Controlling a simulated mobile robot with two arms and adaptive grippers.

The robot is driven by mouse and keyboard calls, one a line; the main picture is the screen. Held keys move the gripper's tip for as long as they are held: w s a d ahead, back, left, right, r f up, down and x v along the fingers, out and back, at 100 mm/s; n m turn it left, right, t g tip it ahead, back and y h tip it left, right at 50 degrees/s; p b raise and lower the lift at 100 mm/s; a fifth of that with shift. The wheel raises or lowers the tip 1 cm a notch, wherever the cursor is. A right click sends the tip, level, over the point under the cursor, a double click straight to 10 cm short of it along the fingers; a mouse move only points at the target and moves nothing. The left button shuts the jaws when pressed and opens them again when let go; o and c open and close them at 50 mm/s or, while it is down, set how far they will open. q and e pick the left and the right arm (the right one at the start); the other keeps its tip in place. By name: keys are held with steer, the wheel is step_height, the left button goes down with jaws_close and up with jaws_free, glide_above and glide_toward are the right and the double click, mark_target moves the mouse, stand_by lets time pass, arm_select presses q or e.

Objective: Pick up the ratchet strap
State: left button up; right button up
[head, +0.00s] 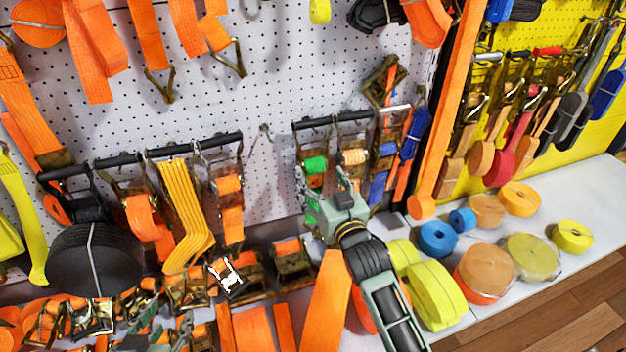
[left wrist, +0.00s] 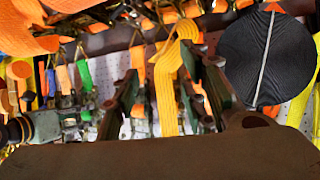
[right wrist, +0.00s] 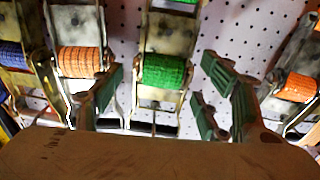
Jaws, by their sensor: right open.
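A ratchet strap with a green webbing roll in a metal ratchet (head: 315,165) hangs from the right-hand rack bar on the pegboard. In the right wrist view its green roll (right wrist: 165,71) is between the spread fingers of my right gripper (right wrist: 160,95). The gripper is open, with gaps to both sides of the roll. In the head view my right gripper (head: 318,208) is just below the green strap and partly hides it. My left gripper (left wrist: 163,88) is open, with a hanging yellow strap (left wrist: 166,95) seen beyond its fingers. I cannot tell if the strap is between them.
A peach ratchet strap (head: 354,157) hangs close beside the green one; blue straps hang further right. Orange ratchet straps (head: 229,185) hang on the left bar near a big black roll (head: 95,262). Webbing rolls (head: 497,272) cover the right shelf. Ratchets crowd the shelf below.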

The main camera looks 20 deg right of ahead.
mark_target(316, 172)
steer(key=w, duration=0.1)
steer(key=w+b, duration=0.1)
steer(key=w, duration=0.1)
steer(key=w+b, duration=0.1)
steer(key=w, duration=0.1)
steer(key=shift+a+f, duration=0.2)
steer(key=shift+f, duration=0.1)
arm_select(q)
steer(key=w+d+r+t+h, duration=0.1)
steer(key=w+r+t, duration=0.3)
steer(key=r, duration=0.5)
steer(key=shift+d+r+t+h, duration=0.4)
steer(key=shift+d+t, duration=0.3)
steer(key=shift+t, duration=0.2)
arm_select(e)
steer(key=shift+w, duration=0.15)
jaws_close()
steer(key=shift+r, duration=0.25)
